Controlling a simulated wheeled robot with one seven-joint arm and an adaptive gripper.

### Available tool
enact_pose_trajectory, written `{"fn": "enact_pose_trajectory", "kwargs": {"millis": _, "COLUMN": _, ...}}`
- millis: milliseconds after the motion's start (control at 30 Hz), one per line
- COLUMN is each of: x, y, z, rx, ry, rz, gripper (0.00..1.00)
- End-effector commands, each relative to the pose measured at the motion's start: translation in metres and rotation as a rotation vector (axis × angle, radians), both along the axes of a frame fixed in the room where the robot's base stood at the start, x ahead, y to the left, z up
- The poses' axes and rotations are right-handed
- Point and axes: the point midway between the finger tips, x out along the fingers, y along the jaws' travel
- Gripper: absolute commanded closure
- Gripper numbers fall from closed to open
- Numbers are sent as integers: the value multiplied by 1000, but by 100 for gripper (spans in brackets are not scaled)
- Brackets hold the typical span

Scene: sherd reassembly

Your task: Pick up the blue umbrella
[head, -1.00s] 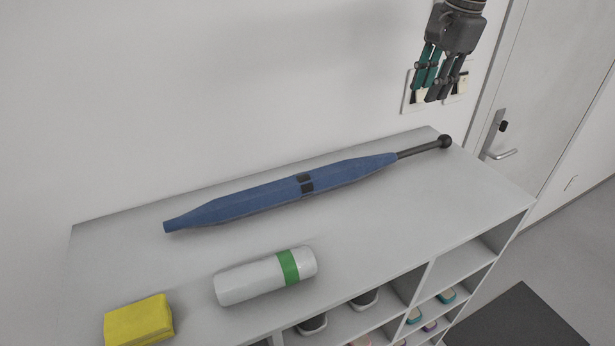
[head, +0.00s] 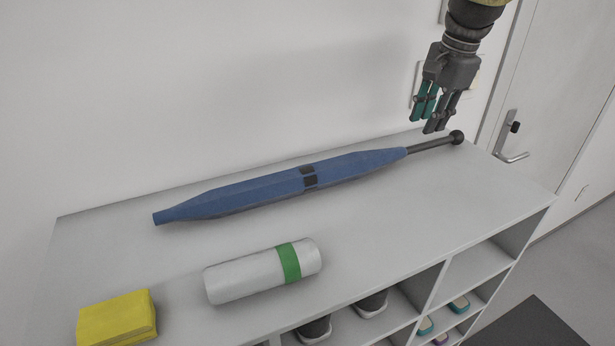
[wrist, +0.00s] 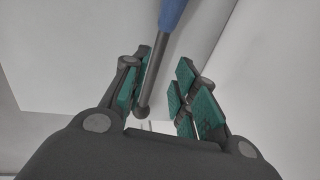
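The blue umbrella (head: 250,188) lies folded on the white cabinet top, with a black strap at its middle. Its thin dark shaft and round knob handle (head: 457,137) point to the right. My gripper (head: 430,122) is above the handle end, apart from it and empty. In the wrist view my gripper's teal-padded fingers (wrist: 160,97) are spread. The dark shaft (wrist: 154,70) shows between them, nearer the left finger, and the blue cloth (wrist: 172,12) is at the top.
A white bottle with a green band (head: 240,277) lies in front of the umbrella. A yellow block (head: 117,320) sits at the front left. The white cabinet (head: 400,235) has open cubbies with shoes below. A wall is behind, and a door handle (head: 512,150) is at right.

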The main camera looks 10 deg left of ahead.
Motion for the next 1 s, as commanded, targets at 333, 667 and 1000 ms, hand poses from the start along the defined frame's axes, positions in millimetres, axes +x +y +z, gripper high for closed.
{"fn": "enact_pose_trajectory", "kwargs": {"millis": 333, "x": 4, "y": 3, "z": -27, "rx": 0, "ry": 1, "rz": 0, "gripper": 72}}
{"fn": "enact_pose_trajectory", "kwargs": {"millis": 667, "x": 5, "y": 9, "z": -65, "rx": 0, "ry": 2, "rz": 0, "gripper": 72}}
{"fn": "enact_pose_trajectory", "kwargs": {"millis": 1000, "x": 7, "y": 10, "z": -76, "rx": 1, "ry": -1, "rz": -1, "gripper": 72}}
